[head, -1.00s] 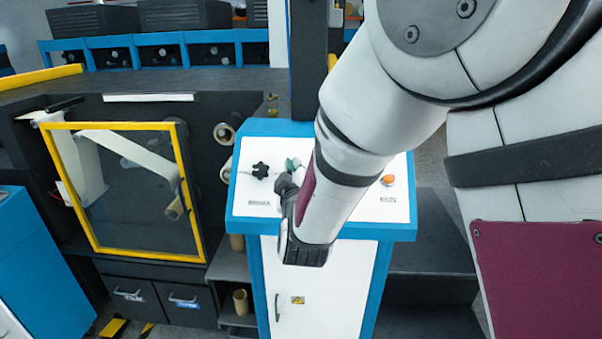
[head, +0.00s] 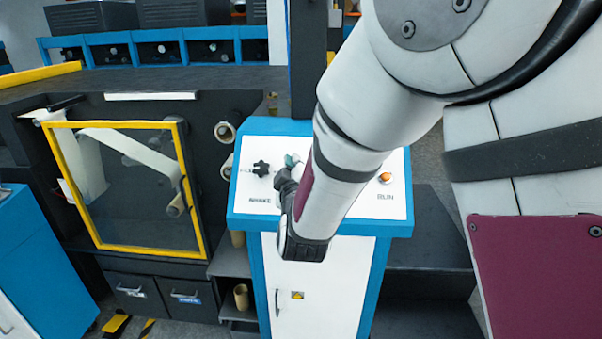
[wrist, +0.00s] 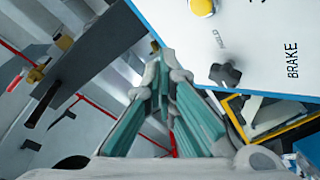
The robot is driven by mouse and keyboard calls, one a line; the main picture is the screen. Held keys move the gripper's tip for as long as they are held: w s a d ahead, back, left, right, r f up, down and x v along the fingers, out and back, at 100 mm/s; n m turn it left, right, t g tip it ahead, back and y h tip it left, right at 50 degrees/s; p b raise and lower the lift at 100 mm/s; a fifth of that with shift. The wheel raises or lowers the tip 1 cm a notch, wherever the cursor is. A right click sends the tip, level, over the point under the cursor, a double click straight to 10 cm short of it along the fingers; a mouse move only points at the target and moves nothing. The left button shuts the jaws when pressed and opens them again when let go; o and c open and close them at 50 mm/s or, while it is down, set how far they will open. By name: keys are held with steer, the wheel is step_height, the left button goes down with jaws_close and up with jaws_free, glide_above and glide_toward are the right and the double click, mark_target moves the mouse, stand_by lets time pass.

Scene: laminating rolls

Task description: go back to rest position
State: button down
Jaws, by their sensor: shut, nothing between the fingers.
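My gripper (head: 291,163) shows in the head view in front of the white top of the blue-edged control console, mostly hidden behind my own wrist. In the wrist view my gripper (wrist: 163,62) has its green-padded fingers drawn together at the tips, with nothing between them. The black star knob (head: 262,169) marked BRAKE is on the panel just left of my gripper. The knob (wrist: 225,75) also shows in the wrist view, right of the fingertips and apart from them.
The console's white panel (head: 352,205) has an orange button (head: 385,178) marked RUN at its right. A yellow-framed clear door (head: 120,255) stands to the left. Drawers (head: 187,299) are below it. A blue cabinet (head: 35,265) is at the lower left.

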steer(key=s+d+r+m+g, duration=0.3)
steer(key=d+r, duration=0.1)
steer(key=d, duration=0.2)
steer(key=s+d+m+g, duration=0.3)
steer(key=s+d, duration=0.2)
steer(key=s, duration=0.5)
steer(key=s+d+m+g+h, duration=0.1)
steer(key=s+d+m+g, duration=0.2)
steer(key=s+d, duration=0.3)
steer(key=s+d+m+g, duration=0.3)
steer(key=s+d, duration=0.2)
steer(key=s, duration=1)
steer(key=shift+d+h, duration=0.35)
steer(key=shift+h, duration=0.05)
